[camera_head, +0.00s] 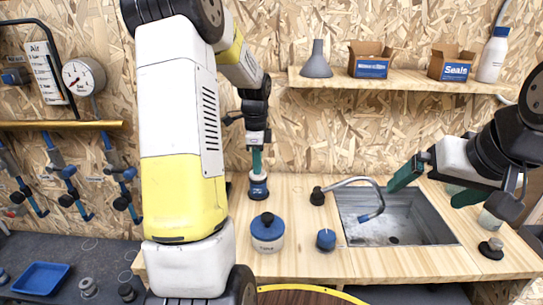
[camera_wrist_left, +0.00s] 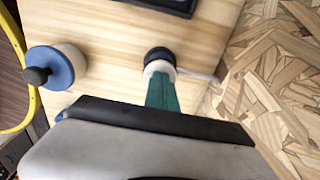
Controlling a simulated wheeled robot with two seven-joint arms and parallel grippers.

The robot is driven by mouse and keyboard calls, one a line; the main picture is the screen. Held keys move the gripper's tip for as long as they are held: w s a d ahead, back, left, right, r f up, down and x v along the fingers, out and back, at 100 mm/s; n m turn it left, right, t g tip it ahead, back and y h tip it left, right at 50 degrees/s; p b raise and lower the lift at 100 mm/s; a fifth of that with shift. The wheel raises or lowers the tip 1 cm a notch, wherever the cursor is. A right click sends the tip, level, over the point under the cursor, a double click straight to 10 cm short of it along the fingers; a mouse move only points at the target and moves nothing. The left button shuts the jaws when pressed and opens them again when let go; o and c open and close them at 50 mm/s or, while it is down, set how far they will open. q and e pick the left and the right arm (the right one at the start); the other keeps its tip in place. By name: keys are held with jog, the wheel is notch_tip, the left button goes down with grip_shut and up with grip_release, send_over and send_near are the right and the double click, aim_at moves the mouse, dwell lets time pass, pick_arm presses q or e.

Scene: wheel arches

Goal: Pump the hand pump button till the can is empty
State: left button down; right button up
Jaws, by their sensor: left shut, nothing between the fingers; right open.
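My left gripper (camera_head: 256,172) points straight down with its green fingers together and nothing between them. My right gripper (camera_head: 424,195) is open and empty over the sink's right side.
A metal sink (camera_head: 430,225) with a curved tap (camera_head: 352,181) lies to the right. A small blue knob-like item (camera_head: 326,239) and a black-topped item (camera_head: 491,248) stand beside it. A shelf (camera_head: 400,82) holds a funnel, boxes and a bottle.

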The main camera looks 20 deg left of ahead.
pick_arm(q)
jog(key=shift+r, duration=2.1)
jog(key=shift+f, duration=0.2)
jog(key=shift+r, duration=0.2)
jog(key=shift+f, duration=0.2)
jog(key=shift+r, duration=0.2)
dwell(1.4)
